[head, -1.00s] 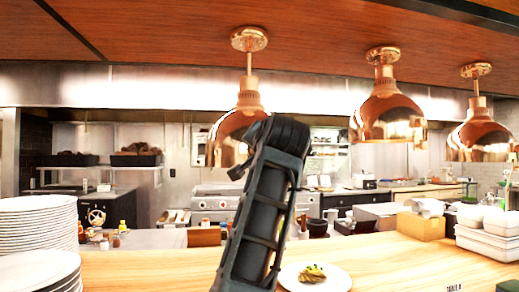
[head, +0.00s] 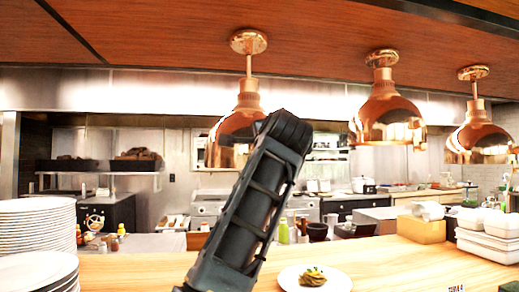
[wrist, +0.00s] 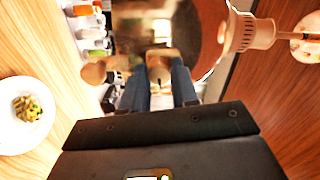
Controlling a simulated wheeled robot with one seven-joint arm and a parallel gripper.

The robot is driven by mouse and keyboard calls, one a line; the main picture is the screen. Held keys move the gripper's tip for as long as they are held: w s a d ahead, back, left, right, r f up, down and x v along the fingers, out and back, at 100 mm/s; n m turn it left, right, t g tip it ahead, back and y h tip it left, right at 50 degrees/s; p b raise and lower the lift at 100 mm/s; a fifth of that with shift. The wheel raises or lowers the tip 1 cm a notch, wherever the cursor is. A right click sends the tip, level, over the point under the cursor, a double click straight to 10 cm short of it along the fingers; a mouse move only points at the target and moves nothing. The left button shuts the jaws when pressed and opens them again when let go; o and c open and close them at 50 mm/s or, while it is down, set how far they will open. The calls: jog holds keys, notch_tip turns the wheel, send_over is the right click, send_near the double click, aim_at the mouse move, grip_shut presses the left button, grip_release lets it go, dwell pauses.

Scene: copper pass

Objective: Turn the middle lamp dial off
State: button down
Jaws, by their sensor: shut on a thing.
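Three copper lamps hang from the wooden ceiling in the head view: the left lamp (head: 228,140), the middle lamp (head: 388,118) and the right lamp (head: 478,140). My dark arm crosses in front of the left lamp and hides part of it; my gripper is hidden there. In the wrist view, my gripper (wrist: 159,88) is shut on a small copper-tan dial (wrist: 160,72) by a copper shade. That lamp's collar and stem (wrist: 250,32) show at the upper right. The head view does not show which lamp the gripper touches. The dial's marking is unreadable.
A white plate of food (head: 315,280) stands on the wooden counter (head: 400,262) below the lamps; it also shows in the wrist view (wrist: 28,112). Stacked plates (head: 38,225) stand at the left. White containers (head: 488,238) and a box stand at the right.

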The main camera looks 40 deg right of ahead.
dwell(0.3)
jog(key=c, duration=0.9)
grip_release()
jog(key=shift+o, duration=0.2)
jog(key=b+v, duration=0.1)
jog(key=v, duration=0.7)
jog(key=shift+b, duration=0.3)
jog(key=shift+f, duration=0.1)
